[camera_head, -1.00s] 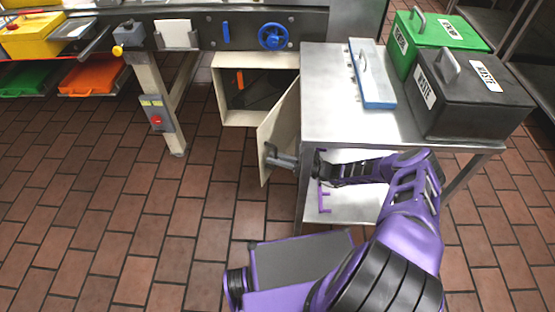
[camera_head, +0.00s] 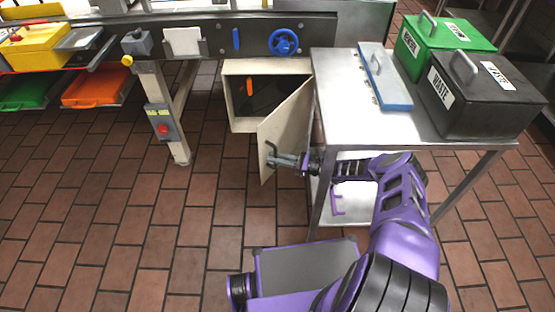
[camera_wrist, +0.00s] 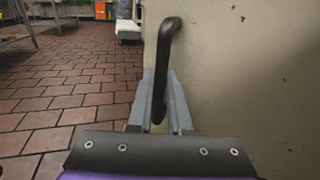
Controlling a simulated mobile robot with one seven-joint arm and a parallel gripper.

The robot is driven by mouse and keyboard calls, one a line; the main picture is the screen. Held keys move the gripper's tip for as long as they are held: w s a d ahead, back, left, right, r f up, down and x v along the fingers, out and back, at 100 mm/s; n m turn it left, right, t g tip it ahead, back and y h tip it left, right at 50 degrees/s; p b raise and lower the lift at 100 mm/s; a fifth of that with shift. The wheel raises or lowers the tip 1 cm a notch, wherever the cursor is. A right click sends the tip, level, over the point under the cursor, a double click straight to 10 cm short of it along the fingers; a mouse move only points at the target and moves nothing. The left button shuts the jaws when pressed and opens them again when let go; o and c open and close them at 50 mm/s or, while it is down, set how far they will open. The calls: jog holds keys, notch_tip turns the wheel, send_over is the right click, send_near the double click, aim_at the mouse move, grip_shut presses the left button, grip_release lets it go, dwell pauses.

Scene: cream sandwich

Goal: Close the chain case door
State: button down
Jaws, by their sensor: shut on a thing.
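The chain case (camera_head: 238,115) is a cream box under the machine, and its front stands open with a dark inside. Its cream door (camera_head: 285,130) is hinged on the right side and swung out toward me at an angle. My gripper (camera_head: 276,158) is at the outer edge of the door. In the wrist view, my gripper (camera_wrist: 160,110) has its two grey fingers around the black door handle (camera_wrist: 165,55), shut on it. The door face (camera_wrist: 245,80) fills the right of that view.
A steel table (camera_head: 345,125) stands close to the right of the door, with a blue-edged board (camera_head: 385,85), a green box (camera_head: 440,38) and a black waste box (camera_head: 480,95) on it. A machine leg with a red button (camera_head: 163,130) stands left. The tiled floor (camera_head: 120,215) in front is clear.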

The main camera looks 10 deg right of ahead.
jog(key=shift+a, duration=0.25)
dwell(0.3)
jog(key=c, duration=0.8)
grip_release()
jog(key=shift+c, duration=0.2)
jog(key=shift+d, duration=0.15)
jog(key=v, duration=1.7)
jog(key=shift+s, duration=0.1)
